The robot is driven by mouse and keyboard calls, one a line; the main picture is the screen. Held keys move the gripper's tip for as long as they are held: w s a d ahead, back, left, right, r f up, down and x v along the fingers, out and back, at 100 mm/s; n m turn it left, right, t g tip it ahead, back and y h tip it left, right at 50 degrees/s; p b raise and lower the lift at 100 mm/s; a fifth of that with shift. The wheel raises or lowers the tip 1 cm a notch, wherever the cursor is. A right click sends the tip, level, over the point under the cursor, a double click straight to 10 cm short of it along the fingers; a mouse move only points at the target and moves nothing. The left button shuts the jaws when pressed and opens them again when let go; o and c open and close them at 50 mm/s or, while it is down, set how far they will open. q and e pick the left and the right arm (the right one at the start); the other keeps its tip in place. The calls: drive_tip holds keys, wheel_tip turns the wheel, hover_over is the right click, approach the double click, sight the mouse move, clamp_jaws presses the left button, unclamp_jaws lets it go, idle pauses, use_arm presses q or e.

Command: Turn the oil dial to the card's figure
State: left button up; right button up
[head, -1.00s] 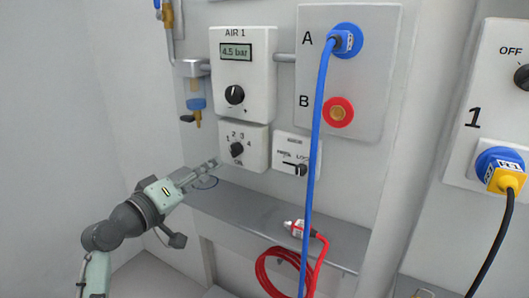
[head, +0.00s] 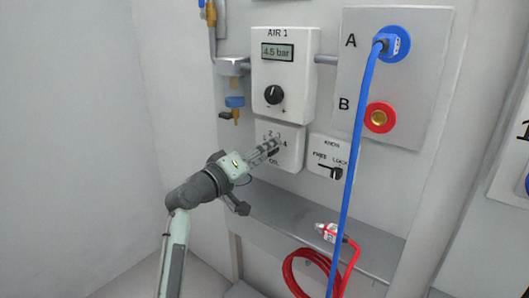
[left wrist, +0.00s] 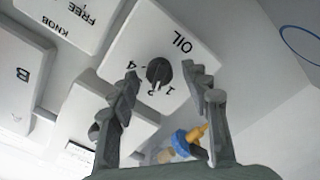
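The oil dial is a small black knob on a white box (head: 291,163) marked 1 to 4, below the AIR 1 unit. In the left wrist view the dial (left wrist: 159,72) shows clearly, upside down, with the word OIL above it. Its pale mark points down in that picture, close to the 2; the exact figure is hard to tell. My left gripper (head: 273,149) is in front of the box and partly hides the dial in the head view. In the left wrist view its fingers (left wrist: 160,75) are open, one on each side of the dial. I can make out no card. My right gripper is not in view.
The AIR 1 unit (head: 286,75) reads 4.5 bar. A KNOB switch box marked FREE and LOCK (head: 328,158) is to the right. A blue cable (head: 358,140) hangs from socket A. A red cable (head: 310,268) lies by the grey shelf (head: 300,226).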

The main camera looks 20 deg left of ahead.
use_arm(q)
clamp_jaws()
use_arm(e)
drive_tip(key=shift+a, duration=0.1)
use_arm(q)
drive_tip(key=m+b, duration=0.1)
drive_tip(key=m, duration=0.6)
drive_tip(key=shift+m, duration=0.3)
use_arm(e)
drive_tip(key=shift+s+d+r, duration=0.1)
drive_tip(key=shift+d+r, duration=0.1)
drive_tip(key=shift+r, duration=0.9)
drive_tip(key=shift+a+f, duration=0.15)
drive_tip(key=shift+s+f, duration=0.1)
